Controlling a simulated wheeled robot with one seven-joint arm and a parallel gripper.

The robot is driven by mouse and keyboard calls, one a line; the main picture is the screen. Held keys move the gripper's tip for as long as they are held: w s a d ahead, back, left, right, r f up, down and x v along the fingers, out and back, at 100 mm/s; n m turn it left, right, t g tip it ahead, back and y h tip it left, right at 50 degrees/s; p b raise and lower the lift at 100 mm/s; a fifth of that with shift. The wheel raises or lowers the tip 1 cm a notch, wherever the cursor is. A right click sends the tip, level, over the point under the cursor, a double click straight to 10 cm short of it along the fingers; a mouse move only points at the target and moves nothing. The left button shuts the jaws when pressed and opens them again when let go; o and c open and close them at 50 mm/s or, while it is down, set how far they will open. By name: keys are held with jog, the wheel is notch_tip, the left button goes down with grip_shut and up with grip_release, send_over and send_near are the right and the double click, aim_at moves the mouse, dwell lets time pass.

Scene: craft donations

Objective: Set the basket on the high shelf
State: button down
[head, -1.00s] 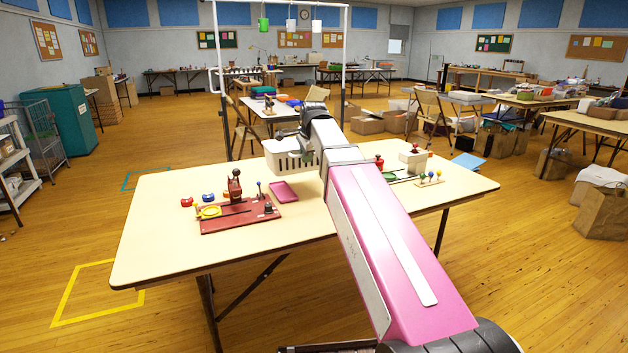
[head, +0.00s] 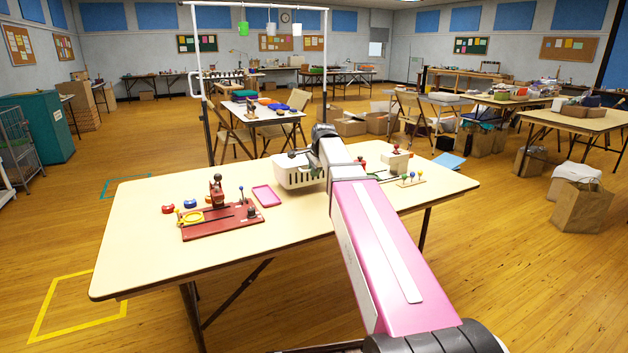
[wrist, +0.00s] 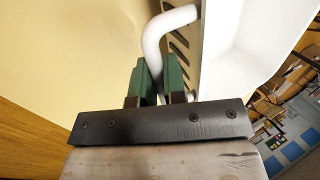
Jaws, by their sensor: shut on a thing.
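The white slotted basket (head: 298,172) is over the table, just right of the pink tray. My gripper is mostly hidden behind my arm in the head view. In the wrist view, my gripper (wrist: 160,82) has its green finger pads shut on the basket's white bent handle (wrist: 168,28). The basket's slotted side (wrist: 188,45) and white wall (wrist: 240,35) are to the right of the pads. I cannot tell which thing is the high shelf.
The table (head: 150,235) holds a red board (head: 215,225), the pink tray (head: 266,196), a white box (head: 396,160) and a peg stand (head: 412,181). A white frame (head: 327,60) with hanging cups stands behind. Open floor lies left and in front.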

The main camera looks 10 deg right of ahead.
notch_tip(320, 180, down, 4)
jog(key=shift+r, duration=0.2)
jog(key=c, duration=1.2)
grip_release()
jog(key=shift+r, duration=0.1)
